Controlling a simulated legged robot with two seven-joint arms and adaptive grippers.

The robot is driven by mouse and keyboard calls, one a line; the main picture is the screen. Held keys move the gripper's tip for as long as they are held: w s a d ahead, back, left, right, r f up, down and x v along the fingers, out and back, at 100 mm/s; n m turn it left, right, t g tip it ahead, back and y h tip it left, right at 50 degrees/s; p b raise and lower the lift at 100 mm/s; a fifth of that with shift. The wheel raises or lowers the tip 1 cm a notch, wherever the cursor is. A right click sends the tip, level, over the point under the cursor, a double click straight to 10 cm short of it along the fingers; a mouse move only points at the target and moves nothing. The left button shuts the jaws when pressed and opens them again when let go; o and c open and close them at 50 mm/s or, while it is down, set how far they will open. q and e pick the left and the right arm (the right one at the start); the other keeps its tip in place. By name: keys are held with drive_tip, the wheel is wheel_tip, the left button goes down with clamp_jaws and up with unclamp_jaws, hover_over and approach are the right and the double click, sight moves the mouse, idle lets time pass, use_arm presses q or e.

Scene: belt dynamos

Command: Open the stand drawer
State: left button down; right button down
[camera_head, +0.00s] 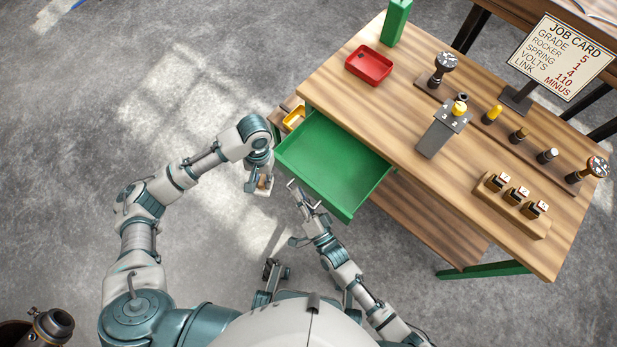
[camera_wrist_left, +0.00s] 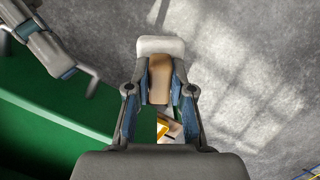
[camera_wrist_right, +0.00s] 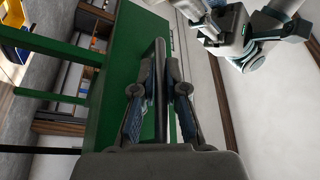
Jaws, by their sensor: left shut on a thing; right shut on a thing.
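The green stand drawer (camera_head: 335,160) is pulled out from the wooden stand (camera_head: 440,110) and looks empty inside. My right gripper (camera_head: 300,195) is at the drawer's front. In the right wrist view it is shut on a dark upright bar, the drawer handle (camera_wrist_right: 160,85), which stands before the green drawer front (camera_wrist_right: 128,70). My left gripper (camera_head: 262,186) is just left of the drawer's front corner, outside it. It is shut on a small tan piece (camera_wrist_left: 158,78), which shows between its fingers in the left wrist view. Its exact kind is unclear.
A yellow bin (camera_head: 293,117) sits beside the drawer.

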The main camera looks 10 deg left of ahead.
drive_tip(key=shift+s+a+f, duration=0.2)
drive_tip(key=shift+s+f, duration=0.05)
drive_tip(key=shift+d, duration=0.1)
drive_tip(key=c, duration=1.5)
unclamp_jaws()
use_arm(q)
drive_tip(key=shift+w+a, duration=0.1)
use_arm(e)
drive_tip(key=shift+w, duration=0.1)
drive_tip(key=v, duration=1.1)
drive_tip(key=shift+s+d+f, duration=0.15)
drive_tip(key=shift+s+f, duration=0.05)
drive_tip(key=shift+s, duration=0.15)
